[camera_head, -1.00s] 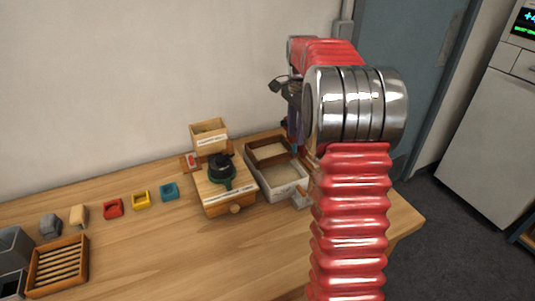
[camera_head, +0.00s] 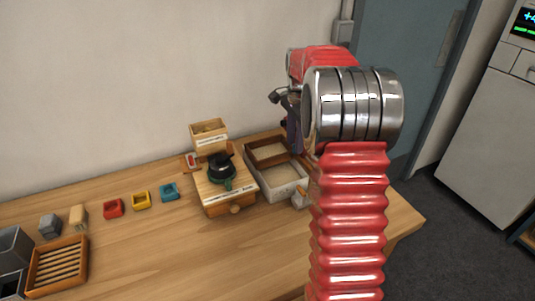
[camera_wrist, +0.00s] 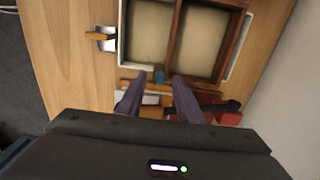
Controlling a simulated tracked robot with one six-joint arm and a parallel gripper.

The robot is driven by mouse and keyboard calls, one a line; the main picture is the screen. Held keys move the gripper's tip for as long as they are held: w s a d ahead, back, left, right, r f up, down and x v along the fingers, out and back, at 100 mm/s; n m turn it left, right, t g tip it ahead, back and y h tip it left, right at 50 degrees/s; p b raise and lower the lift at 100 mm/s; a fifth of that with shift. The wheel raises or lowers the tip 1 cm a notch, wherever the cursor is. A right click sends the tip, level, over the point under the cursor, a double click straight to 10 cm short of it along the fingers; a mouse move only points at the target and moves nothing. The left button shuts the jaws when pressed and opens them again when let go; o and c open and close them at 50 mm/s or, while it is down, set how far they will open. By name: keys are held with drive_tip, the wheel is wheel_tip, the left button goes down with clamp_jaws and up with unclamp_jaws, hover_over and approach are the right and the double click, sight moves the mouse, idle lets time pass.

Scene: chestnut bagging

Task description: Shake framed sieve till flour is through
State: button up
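The framed sieve (camera_wrist: 177,30) is a brown wooden frame with a dividing bar, over pale material, in the wrist view. It lies in or over a white tray (camera_wrist: 123,38), also seen in the head view (camera_head: 286,189). The sieve's brown frame shows there too (camera_head: 268,143). My gripper (camera_wrist: 159,77) has two purple fingers standing apart just outside the frame's near edge. A small blue piece (camera_wrist: 159,74) shows between the fingertips, with a gap visible beside it. Contact with it cannot be told. In the head view my arm hides much of the gripper. How much flour lies above the mesh cannot be told.
A wooden board with a dark green-based device (camera_head: 221,172) stands left of the tray. A small wooden box (camera_head: 209,134) is behind it. Small red (camera_head: 113,208), yellow (camera_head: 141,200) and blue (camera_head: 169,191) blocks line the table. A slatted wooden rack (camera_head: 58,264) sits at left. The front middle is clear.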

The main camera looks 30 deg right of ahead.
drive_tip(key=shift+f, duration=0.6)
drive_tip(key=shift+f, duration=0.25)
drive_tip(key=shift+c, duration=0.5)
